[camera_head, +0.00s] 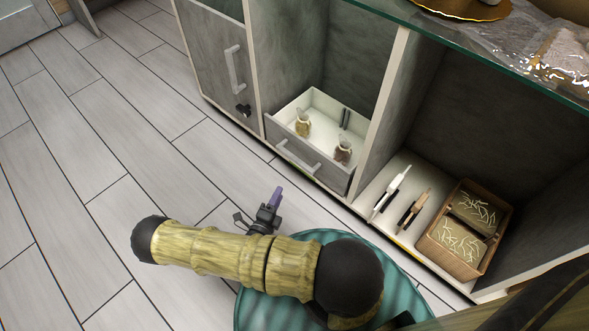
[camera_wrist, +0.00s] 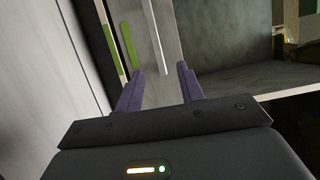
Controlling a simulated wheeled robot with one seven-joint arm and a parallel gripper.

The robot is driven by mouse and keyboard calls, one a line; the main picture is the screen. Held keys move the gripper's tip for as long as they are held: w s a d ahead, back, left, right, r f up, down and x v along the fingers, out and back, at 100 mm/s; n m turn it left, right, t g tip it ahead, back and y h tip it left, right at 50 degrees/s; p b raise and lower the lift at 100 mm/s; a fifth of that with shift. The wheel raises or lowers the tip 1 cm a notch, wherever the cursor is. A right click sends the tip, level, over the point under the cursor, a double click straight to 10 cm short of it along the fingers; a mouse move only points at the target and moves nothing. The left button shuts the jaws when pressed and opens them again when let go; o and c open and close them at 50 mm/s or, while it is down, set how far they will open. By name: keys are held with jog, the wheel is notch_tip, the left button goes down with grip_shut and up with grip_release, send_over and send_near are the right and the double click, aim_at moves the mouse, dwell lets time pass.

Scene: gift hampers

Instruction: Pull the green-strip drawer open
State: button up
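A low drawer (camera_head: 308,153) with a grey front and a pale bar handle (camera_head: 297,158) sits at the bottom of the cabinet. Its open top shows a white interior with two small jars. No green strip can be made out on it in the head view. In the wrist view a green strip (camera_wrist: 128,46) lies on a grey front, and a pale bar (camera_wrist: 158,38) runs beside it, probably the handle. My gripper (camera_head: 275,199), with purple fingers, is over the floor in front of the drawer, apart from it. In the wrist view my gripper (camera_wrist: 160,73) is open and empty.
A second green strip (camera_wrist: 109,48) lies on an edge further left. A tall grey front with a handle (camera_head: 235,70) stands left of the drawer. The right compartment holds a brown box (camera_head: 468,230) and two slim items. The floor (camera_head: 120,110) to the left is clear.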

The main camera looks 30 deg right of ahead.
aim_at(294, 161)
jog(key=shift+w+a+f+n+t+y, duration=0.1)
jog(key=shift+f+n+t+y, duration=0.2)
jog(key=shift+f+n, duration=0.25)
jog(key=b+x, duration=0.7)
jog(key=x, duration=1)
jog(key=shift+w+d+b, duration=0.1)
jog(key=shift+d+b, duration=0.1)
jog(key=shift+b, duration=0.15)
grip_shut()
